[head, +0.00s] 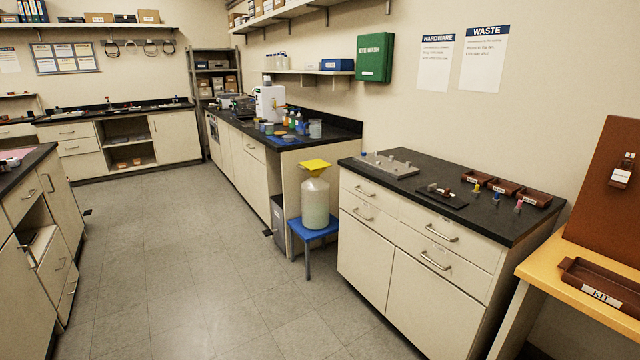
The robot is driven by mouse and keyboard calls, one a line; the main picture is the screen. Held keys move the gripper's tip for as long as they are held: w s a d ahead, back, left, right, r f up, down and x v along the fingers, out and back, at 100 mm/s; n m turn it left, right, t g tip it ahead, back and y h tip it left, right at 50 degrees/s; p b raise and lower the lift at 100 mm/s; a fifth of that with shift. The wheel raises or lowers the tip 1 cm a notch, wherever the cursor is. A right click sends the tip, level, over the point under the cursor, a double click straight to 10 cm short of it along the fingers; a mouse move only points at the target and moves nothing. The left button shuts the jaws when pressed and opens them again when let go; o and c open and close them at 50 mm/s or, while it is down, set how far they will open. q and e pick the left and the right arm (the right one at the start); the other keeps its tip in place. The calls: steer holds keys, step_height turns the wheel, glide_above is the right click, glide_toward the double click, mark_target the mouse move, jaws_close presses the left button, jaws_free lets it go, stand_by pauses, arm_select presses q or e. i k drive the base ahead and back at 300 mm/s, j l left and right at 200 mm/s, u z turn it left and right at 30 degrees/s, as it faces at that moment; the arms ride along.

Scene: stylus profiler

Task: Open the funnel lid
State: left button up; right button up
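The yellow funnel lid (315,165) sits on top of a large translucent waste bottle (315,205). The lid looks flat and closed over the funnel, though the funnel beneath is mostly hidden and small at this distance. The bottle holds pale liquid and stands upright on a blue stool (313,230) in the gap between two benches. Neither of my grippers shows in the head view.
A black-topped cabinet (460,198) with small parts and brown trays stands right of the bottle. Another bench (300,130) with bottles stands behind it. A yellow table (590,272) is at far right. The grey floor (190,270) in front is clear.

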mark_target(313, 165)
steer(key=i+l, duration=0.1)
steer(key=i, duration=0.6)
steer(key=i+l, duration=0.1)
steer(key=i, duration=0.65)
steer(key=i+l, duration=0.1)
steer(key=i, duration=0.6)
